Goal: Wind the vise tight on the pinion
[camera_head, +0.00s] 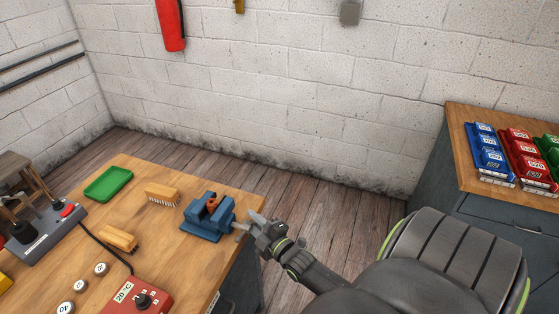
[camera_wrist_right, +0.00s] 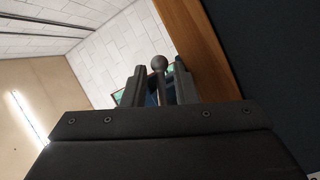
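The blue vise (camera_head: 203,222) stands near the right edge of the wooden bench. A small reddish-brown piece, which looks like the pinion (camera_head: 212,204), sits upright between its jaws; how tightly it is held cannot be seen. My right gripper (camera_head: 250,226) is at the vise's right side, by its handle. In the right wrist view, the ball-ended handle bar (camera_wrist_right: 158,64) stands between the two fingers of the right gripper (camera_wrist_right: 163,82). The fingers are apart, with gaps seen beside the bar. My left gripper is not in view.
A cabinet (camera_head: 500,225) with blue, red and green bins stands at right.

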